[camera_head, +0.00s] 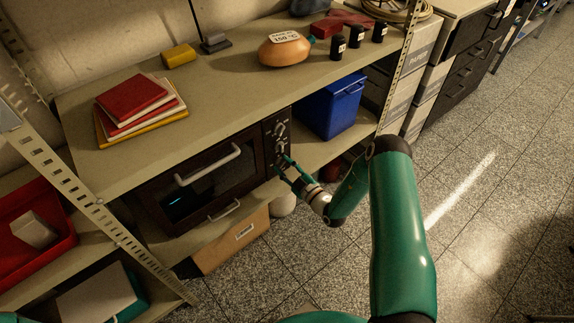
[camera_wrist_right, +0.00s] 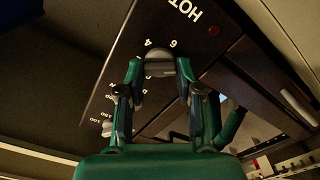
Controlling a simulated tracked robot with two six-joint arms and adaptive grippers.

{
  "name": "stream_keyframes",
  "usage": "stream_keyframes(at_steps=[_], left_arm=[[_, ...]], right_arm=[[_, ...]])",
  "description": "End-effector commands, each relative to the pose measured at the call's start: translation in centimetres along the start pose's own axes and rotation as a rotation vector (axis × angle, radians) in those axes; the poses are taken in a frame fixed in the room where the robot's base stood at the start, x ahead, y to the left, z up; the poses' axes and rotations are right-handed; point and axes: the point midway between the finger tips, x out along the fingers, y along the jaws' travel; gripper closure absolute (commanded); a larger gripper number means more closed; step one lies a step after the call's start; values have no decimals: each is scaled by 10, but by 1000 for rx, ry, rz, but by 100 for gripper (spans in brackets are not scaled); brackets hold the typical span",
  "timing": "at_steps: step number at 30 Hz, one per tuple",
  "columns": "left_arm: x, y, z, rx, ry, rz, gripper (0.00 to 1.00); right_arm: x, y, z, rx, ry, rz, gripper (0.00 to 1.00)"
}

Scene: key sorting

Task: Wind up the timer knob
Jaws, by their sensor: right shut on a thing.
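A dark oven (camera_head: 198,178) with light handles sits on the shelf under the worktop. Its control panel (camera_head: 272,132) is at its right side. My right gripper (camera_head: 283,164) is at the panel's lower part. In the wrist view, my right gripper (camera_wrist_right: 158,72) has its two fingertips on either side of a grey knob (camera_wrist_right: 158,54), shut on it, with the numbers 4 and 6 printed beside it. I cannot read a label that names this knob as the timer. A second knob (camera_wrist_right: 107,128) is at the lower left there. My left gripper is not in view.
A blue bin (camera_head: 330,108) stands right of the oven, and a cardboard box (camera_head: 232,243) is below it. A perforated shelf post (camera_head: 398,62) stands to the right. Open floor lies in front.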

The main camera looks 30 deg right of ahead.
Motion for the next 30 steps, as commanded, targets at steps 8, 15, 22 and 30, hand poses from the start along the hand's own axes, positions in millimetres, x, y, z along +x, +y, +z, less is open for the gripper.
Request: stream_keyframes(at_steps=[8,15,22,30], left_arm=[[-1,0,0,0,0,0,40],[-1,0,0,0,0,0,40],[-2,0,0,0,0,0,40],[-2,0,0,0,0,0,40]], right_arm=[[-2,0,7,220,-20,5,100],[-3,-1,7,336,-21,5,100],[-3,-2,8,378,-22,4,100],[-3,-2,8,383,-22,3,100]])
